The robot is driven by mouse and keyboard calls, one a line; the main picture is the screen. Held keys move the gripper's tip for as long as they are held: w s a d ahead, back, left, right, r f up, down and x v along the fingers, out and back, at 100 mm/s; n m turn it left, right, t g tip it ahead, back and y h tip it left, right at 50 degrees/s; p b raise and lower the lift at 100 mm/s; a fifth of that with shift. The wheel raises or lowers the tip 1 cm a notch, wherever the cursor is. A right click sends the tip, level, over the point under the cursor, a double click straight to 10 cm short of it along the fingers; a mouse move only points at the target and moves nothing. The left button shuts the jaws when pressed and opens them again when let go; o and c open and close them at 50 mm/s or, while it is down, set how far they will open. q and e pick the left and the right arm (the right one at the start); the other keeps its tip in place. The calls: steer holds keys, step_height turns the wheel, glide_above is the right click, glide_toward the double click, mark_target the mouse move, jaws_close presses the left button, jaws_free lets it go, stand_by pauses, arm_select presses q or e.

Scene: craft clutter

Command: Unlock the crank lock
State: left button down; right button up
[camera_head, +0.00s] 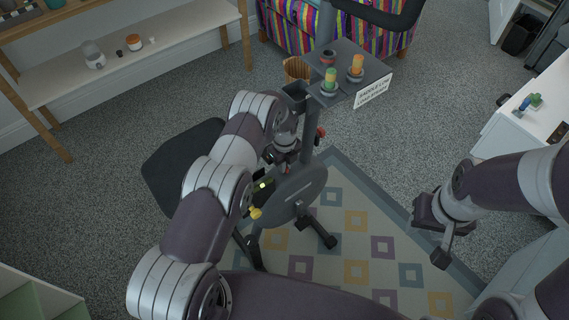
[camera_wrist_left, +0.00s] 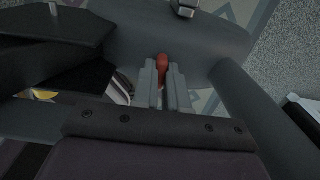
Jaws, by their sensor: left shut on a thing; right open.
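A dark grey stand like an exercise bike (camera_head: 298,190) stands in the middle of the head view, with a round housing, a post and pedal-like feet. My left arm reaches over it, and my left gripper (camera_head: 282,157) is beside the post, largely hidden by the arm. In the left wrist view the gripper (camera_wrist_left: 167,88) is shut on a small red handle (camera_wrist_left: 163,62) in front of the dark housing (camera_wrist_left: 195,40). A red knob (camera_head: 320,132) shows right of the post; I cannot tell if it is the same piece. My right gripper (camera_head: 441,255) is open and empty at the right.
A tray (camera_head: 345,90) on the stand holds small coloured stacked pieces and a white sign (camera_head: 373,91). A wooden shelf (camera_head: 150,50) is at the back left. A white cabinet (camera_head: 525,125) is at the right. A patterned rug (camera_head: 370,225) lies underneath, with open carpet around.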

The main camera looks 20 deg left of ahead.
arm_select(q)
steer(key=n+b, duration=0.2)
steer(key=n, duration=0.1)
steer(key=shift+f, duration=0.2)
steer(key=n+b, duration=0.2)
steer(key=n, duration=0.2)
steer(key=shift+n, duration=0.4)
steer(key=n+b, duration=0.2)
steer(key=n, duration=0.3)
steer(key=shift+r+n, duration=0.1)
steer(key=shift+n, duration=0.2)
steer(key=shift+r+n+b, duration=0.1)
steer(key=shift+n+b, duration=0.3)
steer(key=shift+n, duration=1.8)
steer(key=c, duration=1.2)
jaws_free()
steer(key=shift+o, duration=0.2)
step_height(320, 180, up, 13)
steer(key=p, duration=0.1)
steer(key=shift+p, duration=0.3)
